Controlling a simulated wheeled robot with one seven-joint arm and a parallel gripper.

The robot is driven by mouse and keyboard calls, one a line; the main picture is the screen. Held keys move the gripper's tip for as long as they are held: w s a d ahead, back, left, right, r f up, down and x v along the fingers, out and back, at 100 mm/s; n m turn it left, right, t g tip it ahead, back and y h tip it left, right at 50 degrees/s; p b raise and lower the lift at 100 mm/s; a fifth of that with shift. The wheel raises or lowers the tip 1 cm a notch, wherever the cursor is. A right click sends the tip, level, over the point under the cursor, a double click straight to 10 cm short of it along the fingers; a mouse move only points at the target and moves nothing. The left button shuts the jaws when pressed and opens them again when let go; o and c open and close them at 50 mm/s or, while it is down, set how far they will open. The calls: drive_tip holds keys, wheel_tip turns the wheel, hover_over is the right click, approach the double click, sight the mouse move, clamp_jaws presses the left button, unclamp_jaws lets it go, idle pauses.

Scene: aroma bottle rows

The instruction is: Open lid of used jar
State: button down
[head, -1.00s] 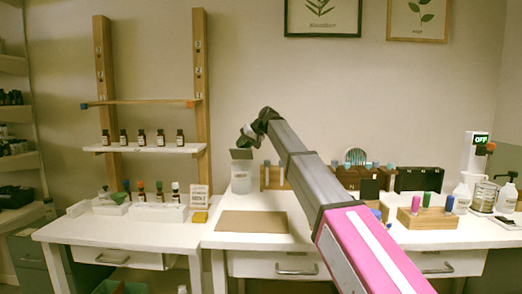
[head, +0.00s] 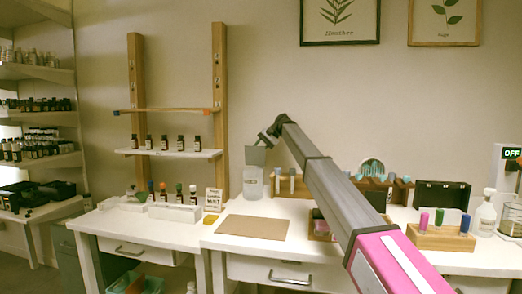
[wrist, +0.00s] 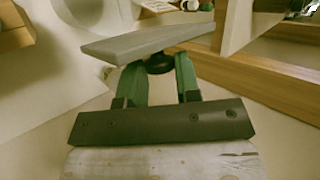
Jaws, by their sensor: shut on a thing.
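The used jar is a pale, translucent container (head: 252,188) standing on the white desk behind the brown mat. Its grey flat lid (head: 255,156) is raised and steeply tilted above the jar's mouth in the head view. My gripper (head: 265,138) is at the upper right of the lid. In the wrist view, the green fingers of my gripper (wrist: 158,74) are closed around the black knob (wrist: 158,64) of the grey lid (wrist: 140,43). The head view does not show clearly whether the lid still touches the jar's rim.
A wooden rack post (head: 220,110) stands left of the jar. Wooden holders (head: 290,187) and a black box (head: 441,196) are to its right. The brown mat (head: 253,227) is bare. A block with coloured bottles (head: 440,238) stands at right.

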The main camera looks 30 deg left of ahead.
drive_tip(key=shift+w+f, duration=0.1)
drive_tip(key=shift+w, duration=0.05)
idle(0.4)
drive_tip(key=c, duration=0.9)
unclamp_jaws()
drive_tip(key=shift+o, duration=0.2)
drive_tip(key=v, duration=0.7)
drive_tip(key=shift+w, duration=0.2)
drive_tip(key=shift+d, duration=0.1)
drive_tip(key=shift+c, duration=0.4)
